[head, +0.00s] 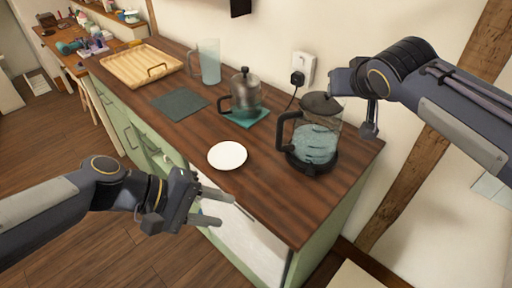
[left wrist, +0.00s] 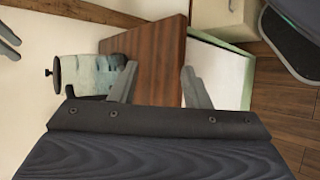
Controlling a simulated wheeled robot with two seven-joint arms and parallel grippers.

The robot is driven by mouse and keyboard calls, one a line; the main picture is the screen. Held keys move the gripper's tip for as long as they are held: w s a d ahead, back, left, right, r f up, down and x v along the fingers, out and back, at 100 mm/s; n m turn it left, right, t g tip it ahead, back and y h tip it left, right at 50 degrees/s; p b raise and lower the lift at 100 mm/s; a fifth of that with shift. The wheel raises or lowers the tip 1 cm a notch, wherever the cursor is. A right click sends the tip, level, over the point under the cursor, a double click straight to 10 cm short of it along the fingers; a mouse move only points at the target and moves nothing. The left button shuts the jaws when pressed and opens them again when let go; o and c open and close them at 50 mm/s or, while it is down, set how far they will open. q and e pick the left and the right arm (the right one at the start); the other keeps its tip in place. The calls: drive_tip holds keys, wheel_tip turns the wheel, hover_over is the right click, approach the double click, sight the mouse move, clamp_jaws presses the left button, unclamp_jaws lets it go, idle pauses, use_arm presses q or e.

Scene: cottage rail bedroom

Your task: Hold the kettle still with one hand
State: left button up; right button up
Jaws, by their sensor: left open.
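The glass kettle (head: 318,142) with a black lid, handle and base stands upright on the wooden counter near its right end. Its handle faces left. It also shows sideways in the left wrist view (left wrist: 88,75), partly behind a finger. My left gripper (head: 225,207) is open and empty at the counter's front edge, to the left of the kettle and apart from it. My right gripper (head: 356,108) is just right of the kettle's lid, its fingers pointing down. Its jaws are seen side-on, and I cannot tell whether they touch the kettle.
A wall socket (head: 302,70) is behind the kettle.

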use_arm(q)
drive_tip(key=w+d+n+h, duration=0.3)
drive_tip(key=w+n, duration=0.1)
drive_tip(key=w, duration=0.2)
drive_tip(key=n+t+h, duration=0.2)
drive_tip(key=n+t, duration=0.5)
drive_tip(key=n, duration=0.6)
approach(276, 141)
drive_tip(key=x, duration=0.3)
drive_tip(key=shift+d, duration=0.15)
drive_tip(key=shift+w+d+y, duration=0.15)
drive_tip(key=shift+w+y, duration=0.15)
drive_tip(key=x, duration=0.7)
drive_tip(key=shift+d, duration=0.15)
drive_tip(key=shift+c, duration=0.4)
clamp_jaws()
